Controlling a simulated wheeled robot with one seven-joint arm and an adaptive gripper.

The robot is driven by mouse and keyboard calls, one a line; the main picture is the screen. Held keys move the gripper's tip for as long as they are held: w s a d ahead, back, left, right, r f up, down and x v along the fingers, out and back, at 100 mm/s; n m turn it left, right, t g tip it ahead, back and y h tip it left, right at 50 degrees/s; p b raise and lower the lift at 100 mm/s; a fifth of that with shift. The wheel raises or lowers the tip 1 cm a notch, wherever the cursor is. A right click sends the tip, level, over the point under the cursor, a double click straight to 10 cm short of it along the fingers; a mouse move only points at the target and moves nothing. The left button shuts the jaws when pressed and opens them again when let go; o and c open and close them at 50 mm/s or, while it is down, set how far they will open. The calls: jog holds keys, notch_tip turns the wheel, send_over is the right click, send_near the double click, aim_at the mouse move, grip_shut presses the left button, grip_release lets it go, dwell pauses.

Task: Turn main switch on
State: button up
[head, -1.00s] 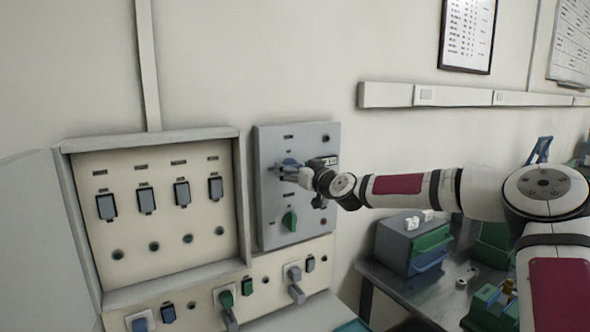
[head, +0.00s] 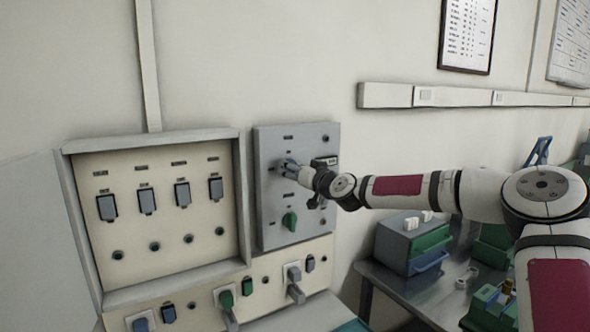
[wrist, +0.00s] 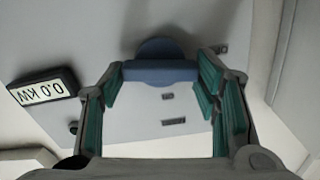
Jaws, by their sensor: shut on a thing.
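A grey wall panel (head: 265,205) carries a blue rotary knob (wrist: 160,72) in its upper part and a green rotary knob (head: 290,221) lower down. My gripper (head: 288,168) is at the upper part of the panel, reaching in from the right. In the wrist view its two teal-padded fingers (wrist: 160,80) stand on either side of the blue knob's bar and close on its ends. The bar lies across the gap between them. In the head view the fingers hide most of the blue knob. Which knob is labelled as the main switch cannot be read.
A small display (wrist: 42,91) beside the knob reads 0.0 kW. A sloped console (head: 265,263) with handles lies below. A bench (head: 390,287) with drawers is at right.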

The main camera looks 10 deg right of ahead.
jog(key=shift+d+f+m+p, duration=0.1)
jog(key=shift+m+p, duration=0.4)
jog(key=shift+m, duration=3.4)
jog(key=shift+d+f+m+p, duration=0.1)
jog(key=shift+m+p, duration=0.4)
jog(key=shift+m, duration=3.4)
jog(key=o, duration=1.1)
jog(key=shift+o, duration=0.2)
jog(key=v, duration=1.2)
jog(key=shift+a, duration=0.1)
